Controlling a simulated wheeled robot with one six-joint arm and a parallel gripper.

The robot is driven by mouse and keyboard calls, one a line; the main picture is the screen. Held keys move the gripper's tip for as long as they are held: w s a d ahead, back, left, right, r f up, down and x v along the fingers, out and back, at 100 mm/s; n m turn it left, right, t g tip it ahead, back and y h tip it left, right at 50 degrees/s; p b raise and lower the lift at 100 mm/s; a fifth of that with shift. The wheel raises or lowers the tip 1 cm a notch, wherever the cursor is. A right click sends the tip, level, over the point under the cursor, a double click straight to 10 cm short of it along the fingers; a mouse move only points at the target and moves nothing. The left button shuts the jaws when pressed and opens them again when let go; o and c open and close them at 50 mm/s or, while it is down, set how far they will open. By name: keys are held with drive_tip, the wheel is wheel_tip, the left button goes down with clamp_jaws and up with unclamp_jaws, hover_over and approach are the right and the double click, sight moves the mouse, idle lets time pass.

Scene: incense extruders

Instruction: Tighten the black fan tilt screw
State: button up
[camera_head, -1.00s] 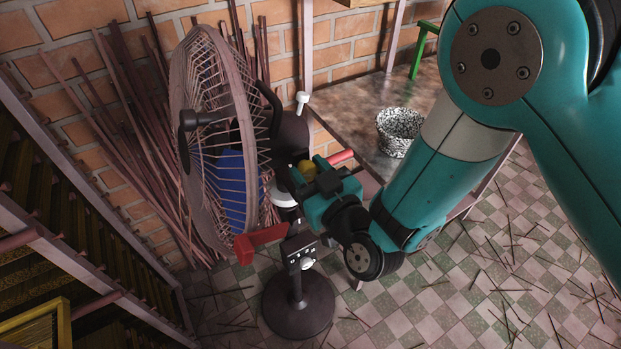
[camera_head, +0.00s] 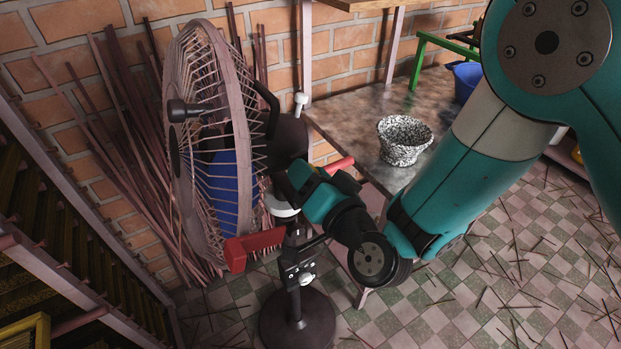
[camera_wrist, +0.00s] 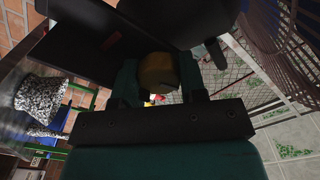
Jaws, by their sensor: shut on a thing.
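The standing fan (camera_head: 222,130) has a round wire cage facing left and a dark motor housing (camera_head: 288,136) behind it. My gripper (camera_head: 290,183) is at the joint below the motor housing, on the pole's right side. In the wrist view, my gripper (camera_wrist: 158,82) has a round yellow-brown knob (camera_wrist: 158,70) between its two teal fingers, closed on it. A dark fan part (camera_wrist: 105,40) lies just beyond. I see no separate black screw; the screw's shaft and threads are hidden.
The fan's round base (camera_head: 297,322) stands on the checkered floor. Sticks lean on the brick wall.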

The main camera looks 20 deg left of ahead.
drive_tip(key=shift+s+f+m, duration=0.1)
drive_tip(key=shift+m, duration=0.4)
idle(0.3)
drive_tip(key=o, duration=0.9)
drive_tip(key=shift+b, duration=0.3)
